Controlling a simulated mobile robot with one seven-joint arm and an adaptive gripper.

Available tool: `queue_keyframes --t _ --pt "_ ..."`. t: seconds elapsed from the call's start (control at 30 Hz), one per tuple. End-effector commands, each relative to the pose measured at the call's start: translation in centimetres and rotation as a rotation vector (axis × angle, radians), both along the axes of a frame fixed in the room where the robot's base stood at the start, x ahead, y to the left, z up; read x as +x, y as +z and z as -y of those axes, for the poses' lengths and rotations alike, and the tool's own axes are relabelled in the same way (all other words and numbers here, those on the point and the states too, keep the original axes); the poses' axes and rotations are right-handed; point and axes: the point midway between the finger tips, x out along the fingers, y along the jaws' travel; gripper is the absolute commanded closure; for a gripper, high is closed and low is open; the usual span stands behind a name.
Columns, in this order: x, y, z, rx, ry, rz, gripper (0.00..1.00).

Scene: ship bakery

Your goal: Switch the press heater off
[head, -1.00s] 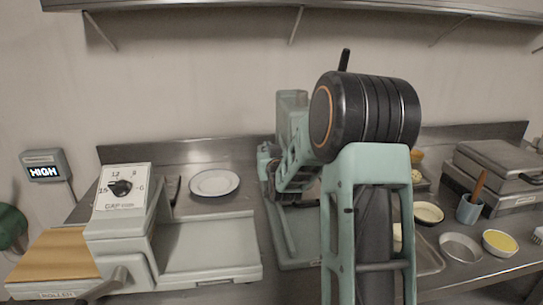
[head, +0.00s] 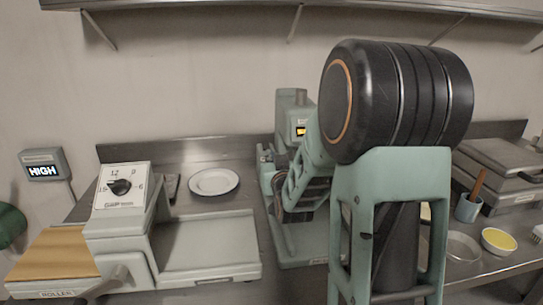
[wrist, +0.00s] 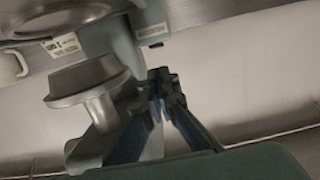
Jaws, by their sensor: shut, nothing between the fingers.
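The press (head: 291,108) is a pale green machine at the middle of the counter in the head view, with a small lit amber display (head: 301,131) on its upper front. My arm's large black joint stands in front and to the right of it. In the wrist view my gripper (wrist: 165,82) is shut and empty. A round metal part (wrist: 92,82), seemingly of the press, is left of the fingertips. A white label (wrist: 62,45) and a dark-lettered plate (wrist: 153,31) lie beyond them. I cannot make out the heater switch or any contact with it.
Bowls (head: 499,241) and a metal appliance (head: 500,170) are at the right. A shelf (head: 230,7) runs above.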

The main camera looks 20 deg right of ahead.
Motion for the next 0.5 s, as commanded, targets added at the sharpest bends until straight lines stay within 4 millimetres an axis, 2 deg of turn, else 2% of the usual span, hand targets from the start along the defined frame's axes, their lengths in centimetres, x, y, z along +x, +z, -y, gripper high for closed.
queue_keyframes --t 0.5 --pt "1.6 0.3 0.2 0.001 -0.001 0.000 1.00"
